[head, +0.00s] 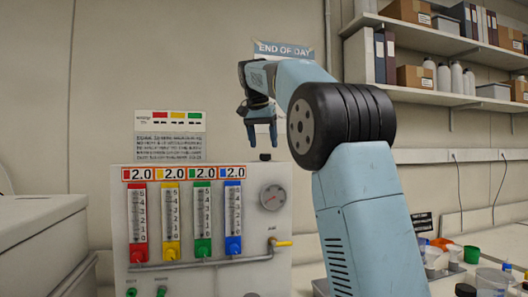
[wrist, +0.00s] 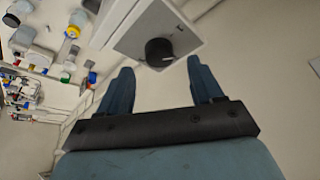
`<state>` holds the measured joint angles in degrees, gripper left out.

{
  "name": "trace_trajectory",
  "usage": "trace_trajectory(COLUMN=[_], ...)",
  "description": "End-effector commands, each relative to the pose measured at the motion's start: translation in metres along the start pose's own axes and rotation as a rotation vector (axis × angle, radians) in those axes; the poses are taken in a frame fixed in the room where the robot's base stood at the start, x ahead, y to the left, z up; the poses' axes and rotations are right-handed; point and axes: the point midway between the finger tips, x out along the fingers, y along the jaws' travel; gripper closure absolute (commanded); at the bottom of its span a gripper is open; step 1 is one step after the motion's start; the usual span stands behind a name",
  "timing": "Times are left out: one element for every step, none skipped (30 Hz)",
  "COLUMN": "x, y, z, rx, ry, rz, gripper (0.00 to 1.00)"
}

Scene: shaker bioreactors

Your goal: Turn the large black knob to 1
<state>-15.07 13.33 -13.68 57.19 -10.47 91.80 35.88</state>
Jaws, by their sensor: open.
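The large black knob (wrist: 159,52) is round and sits on a pale panel face (wrist: 135,40) in the wrist view. Small dark marks show on the panel around it, too small to read, and I cannot tell its setting. My gripper (wrist: 160,65) is open, with one blue finger on each side of the knob in the picture. The fingers look apart from it. In the head view my gripper (head: 262,145) points down above the top edge of the flow-meter panel (head: 202,279). A small black piece (head: 265,157) shows just below the fingers; I cannot tell whether it is the knob.
Red, yellow, green and blue flow meters (head: 203,218) read 2.0, beside a round gauge (head: 273,197) and a pipe with a yellow valve handle (head: 283,243). A white machine (head: 40,240) stands left. Shelves (head: 435,97) and a cluttered bench are at right.

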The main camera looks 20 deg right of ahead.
Motion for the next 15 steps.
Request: trace_trajectory(x=[0.008, 0.013, 0.018, 0.021, 0.025, 0.028, 0.031, 0.033, 0.035, 0.036, 0.037, 0.038, 0.039, 0.039, 0.039], y=[0.001, 0.001, 0.000, 0.000, 0.000, 0.000, 0.000, 0.000, 0.000, 0.000, 0.000, 0.000, 0.000, 0.000, 0.000], z=[0.000, 0.001, 0.000, 0.000, 0.000, 0.000, 0.000, 0.000, 0.000, 0.000, 0.000, 0.000, 0.000, 0.000, 0.000], rx=[0.000, 0.000, 0.000, 0.000, 0.000, 0.000, 0.000, 0.000, 0.000, 0.000, 0.000, 0.000, 0.000, 0.001, 0.001], ry=[-0.002, -0.003, -0.001, -0.002, -0.002, -0.001, -0.001, -0.001, -0.001, -0.001, -0.001, -0.001, 0.000, 0.000, 0.000], rz=[0.001, 0.002, 0.001, 0.001, 0.001, 0.001, 0.000, 0.000, 0.001, 0.001, 0.000, 0.000, 0.000, 0.000, 0.000], gripper=[0.34, 0.34, 0.34, 0.34, 0.34, 0.34, 0.34, 0.34, 0.34, 0.34, 0.34, 0.34, 0.34, 0.34, 0.34])
